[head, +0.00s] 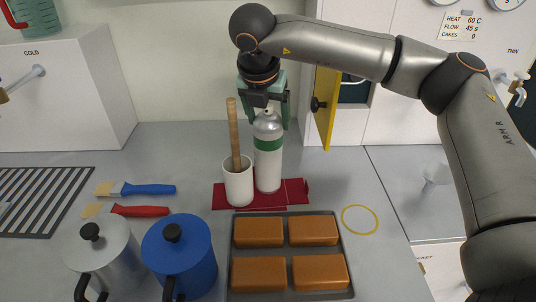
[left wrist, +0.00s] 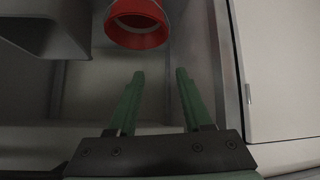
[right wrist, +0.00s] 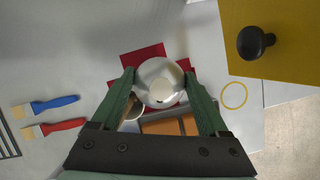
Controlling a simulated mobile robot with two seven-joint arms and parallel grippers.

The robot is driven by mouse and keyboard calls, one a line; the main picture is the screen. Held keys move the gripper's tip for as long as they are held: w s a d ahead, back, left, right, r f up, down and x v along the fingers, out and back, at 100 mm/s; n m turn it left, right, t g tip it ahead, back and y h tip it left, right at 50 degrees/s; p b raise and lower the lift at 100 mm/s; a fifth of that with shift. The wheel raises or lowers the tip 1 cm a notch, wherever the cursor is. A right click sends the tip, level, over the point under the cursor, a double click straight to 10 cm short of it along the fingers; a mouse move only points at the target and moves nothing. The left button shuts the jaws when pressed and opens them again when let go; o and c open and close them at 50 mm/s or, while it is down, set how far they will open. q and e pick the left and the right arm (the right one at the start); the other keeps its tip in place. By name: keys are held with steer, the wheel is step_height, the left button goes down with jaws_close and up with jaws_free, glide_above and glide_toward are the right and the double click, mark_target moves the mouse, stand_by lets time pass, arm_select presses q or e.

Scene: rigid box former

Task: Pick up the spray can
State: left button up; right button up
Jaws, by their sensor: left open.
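The spray can (head: 268,165), silver-white with a green band, stands upright on a dark red mat (head: 295,194). My right gripper (head: 267,121) points down over it, with its green fingers on either side of the can's top. In the right wrist view, the can's rounded top (right wrist: 160,82) lies between the open fingertips; whether either finger touches it is hard to tell. My left gripper (left wrist: 160,74) is open and empty in the left wrist view, and it is not in the head view.
A white cup (head: 238,185) holding a wooden-handled tool stands close beside the can's left. A tray (head: 285,250) of brown cakes is in front. A blue canister (head: 180,258), a silver one (head: 100,255) and two brushes lie left. A yellow door (head: 326,105) stands open behind right.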

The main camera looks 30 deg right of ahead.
jaws_close()
stand_by(0.4)
steer(key=shift+r, duration=0.15)
